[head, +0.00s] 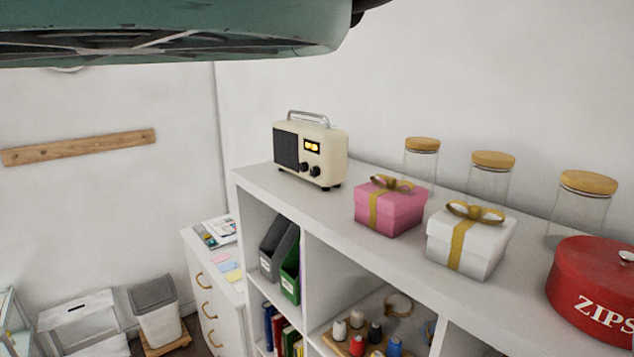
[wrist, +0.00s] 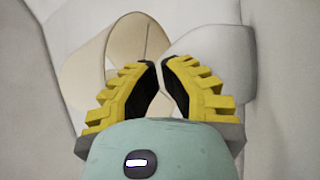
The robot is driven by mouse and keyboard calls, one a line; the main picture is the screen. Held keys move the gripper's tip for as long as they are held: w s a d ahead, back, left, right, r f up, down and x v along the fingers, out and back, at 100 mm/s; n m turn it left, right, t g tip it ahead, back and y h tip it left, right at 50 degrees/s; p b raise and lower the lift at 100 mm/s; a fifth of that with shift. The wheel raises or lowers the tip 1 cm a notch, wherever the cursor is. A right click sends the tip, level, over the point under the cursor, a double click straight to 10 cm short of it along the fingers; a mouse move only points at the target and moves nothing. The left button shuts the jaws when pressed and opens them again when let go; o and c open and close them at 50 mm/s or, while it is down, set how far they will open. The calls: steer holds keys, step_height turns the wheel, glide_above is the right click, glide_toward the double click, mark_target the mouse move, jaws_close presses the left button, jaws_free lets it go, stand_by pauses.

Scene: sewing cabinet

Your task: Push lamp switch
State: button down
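In the wrist view my gripper (wrist: 159,62) has yellow ribbed fingers with black pads. The fingertips are almost together, with only a narrow gap and nothing seen held between them. Beyond the fingers is a beige rounded shape (wrist: 122,38) with a thin dark line on it, beside a pale grey-white rounded shape (wrist: 208,45). I cannot tell whether either belongs to the lamp. No lamp or lamp switch can be made out clearly in either view. The gripper fingers are not in the head view.
A white shelf unit (head: 335,202) carries a cream radio (head: 326,152), a pink gift box (head: 388,212), a white gift box (head: 465,250), several wooden-lidded glass jars (head: 492,180) and a red tin (head: 597,280). Left are a drawer cabinet (head: 212,300), a grey-lidded bin (head: 156,312) and a white stool (head: 80,315).

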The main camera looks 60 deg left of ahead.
steer(key=shift+w, duration=0.15)
stand_by(0.5)
steer(key=shift+w+b, duration=0.3)
steer(key=shift+w, duration=0.05)
steer(key=shift+w+a, duration=0.1)
stand_by(0.3)
steer(key=shift+s, duration=0.6)
steer(key=shift+s+d, duration=0.15)
steer(key=shift+s, duration=0.5)
steer(key=shift+s+d, duration=0.15)
steer(key=shift+s, duration=2.25)
